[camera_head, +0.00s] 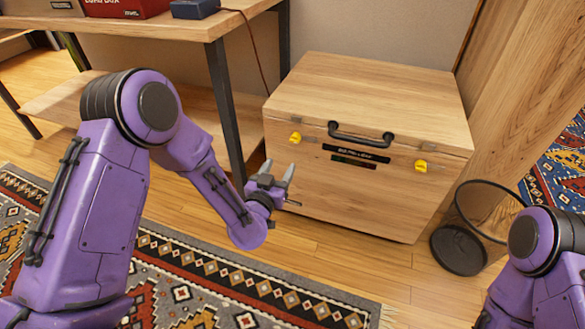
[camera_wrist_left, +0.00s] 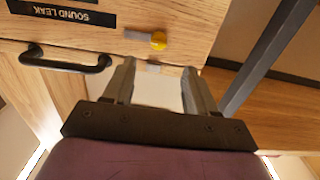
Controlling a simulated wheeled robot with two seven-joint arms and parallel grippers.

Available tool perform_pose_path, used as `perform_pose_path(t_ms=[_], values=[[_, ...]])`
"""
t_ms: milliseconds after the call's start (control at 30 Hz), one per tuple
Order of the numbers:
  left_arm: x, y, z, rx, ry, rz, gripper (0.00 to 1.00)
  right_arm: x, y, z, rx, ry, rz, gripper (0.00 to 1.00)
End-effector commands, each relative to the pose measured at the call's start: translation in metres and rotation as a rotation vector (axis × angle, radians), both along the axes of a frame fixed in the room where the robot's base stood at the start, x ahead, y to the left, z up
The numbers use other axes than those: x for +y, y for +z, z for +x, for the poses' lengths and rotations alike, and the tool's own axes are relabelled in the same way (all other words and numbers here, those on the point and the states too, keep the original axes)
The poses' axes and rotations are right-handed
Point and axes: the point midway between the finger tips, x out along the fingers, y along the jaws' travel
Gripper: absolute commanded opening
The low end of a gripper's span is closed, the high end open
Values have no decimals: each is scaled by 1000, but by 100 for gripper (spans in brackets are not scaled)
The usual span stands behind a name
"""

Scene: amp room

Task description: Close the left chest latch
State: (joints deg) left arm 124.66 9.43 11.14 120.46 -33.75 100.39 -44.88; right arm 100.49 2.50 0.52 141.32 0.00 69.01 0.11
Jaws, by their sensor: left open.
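The wooden chest (camera_head: 345,195) has its lid (camera_head: 375,95) down. The left chest latch (camera_head: 295,137) has a yellow knob on its front, left of the black handle (camera_head: 360,136). In the left wrist view the latch (camera_wrist_left: 158,41) lies sideways, its short grey bar level and its yellow knob at one end. My left gripper (camera_head: 278,170) is open, fingers pointing up, below the latch in the head view. In the wrist view its fingertips (camera_wrist_left: 158,70) are spread with nothing between them, apart from the knob. My right arm shows at lower right; its gripper is out of view.
A second yellow latch (camera_head: 421,166) is at the chest's right. A desk (camera_head: 150,28) with a metal leg (camera_head: 225,110) stands close left of the chest. A wire bin (camera_head: 487,213) stands at right. A patterned rug (camera_head: 215,285) covers the floor in front.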

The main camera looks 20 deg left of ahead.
Motion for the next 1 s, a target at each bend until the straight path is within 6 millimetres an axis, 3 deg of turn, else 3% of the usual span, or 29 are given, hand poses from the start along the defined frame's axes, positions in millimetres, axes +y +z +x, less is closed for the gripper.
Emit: perform_pose_path(t_ms=[167,533,700,900,933,1000], values=[[-2,3,20,-25,-1,5,57,0,-8,0,0,0,1,49],[-5,0,96,-19,-2,4,57,5,-34,-19,186,139,68,49],[-5,2,108,-17,-3,5,57,6,-36,-24,229,169,82,49],[-5,3,108,-16,-3,5,57,6,-35,-24,232,172,83,49],[-5,3,108,-16,-3,5,54,6,-35,-24,232,172,83,49],[-5,3,108,-16,-3,5,31,6,-35,-24,232,172,83,49]])
